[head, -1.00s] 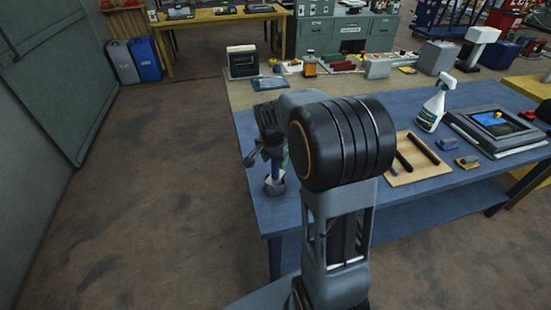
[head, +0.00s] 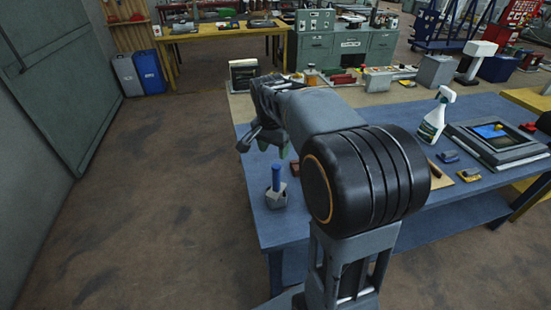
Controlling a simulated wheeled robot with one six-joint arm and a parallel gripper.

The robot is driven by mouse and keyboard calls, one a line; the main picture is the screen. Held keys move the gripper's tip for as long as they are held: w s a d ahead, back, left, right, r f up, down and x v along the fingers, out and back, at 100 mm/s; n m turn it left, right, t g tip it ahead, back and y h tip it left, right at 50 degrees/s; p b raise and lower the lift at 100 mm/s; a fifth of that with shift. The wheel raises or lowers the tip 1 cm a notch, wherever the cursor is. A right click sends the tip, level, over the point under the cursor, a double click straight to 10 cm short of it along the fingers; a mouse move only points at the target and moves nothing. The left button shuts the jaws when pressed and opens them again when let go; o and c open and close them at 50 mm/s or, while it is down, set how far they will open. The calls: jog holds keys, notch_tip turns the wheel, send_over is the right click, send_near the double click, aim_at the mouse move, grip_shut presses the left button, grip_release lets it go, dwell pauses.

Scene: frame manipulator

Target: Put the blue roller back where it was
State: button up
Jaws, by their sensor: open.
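The blue roller (head: 278,177) stands upright in a small grey holder (head: 276,199) near the left front corner of the blue table (head: 262,226). Its upper part shows above the holder, and its lower end is hidden inside. My gripper (head: 265,145) is above and slightly behind the roller, open and empty. It appears apart from the roller. My own arm hides much of the table's middle.
A wooden board (head: 441,180) is mostly hidden by my arm. The floor at left is clear.

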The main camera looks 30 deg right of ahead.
jog(key=s+a+f+n+t, duration=0.1)
jog(key=s+a+n, duration=0.3)
jog(key=s, duration=0.3)
jog(key=s+a+f+n+t+y, duration=0.1)
jog(key=s+a+f+n+t, duration=0.1)
jog(key=s+a+n, duration=0.2)
jog(key=shift+s+n, duration=1.7)
jog(key=shift+s, duration=0.45)
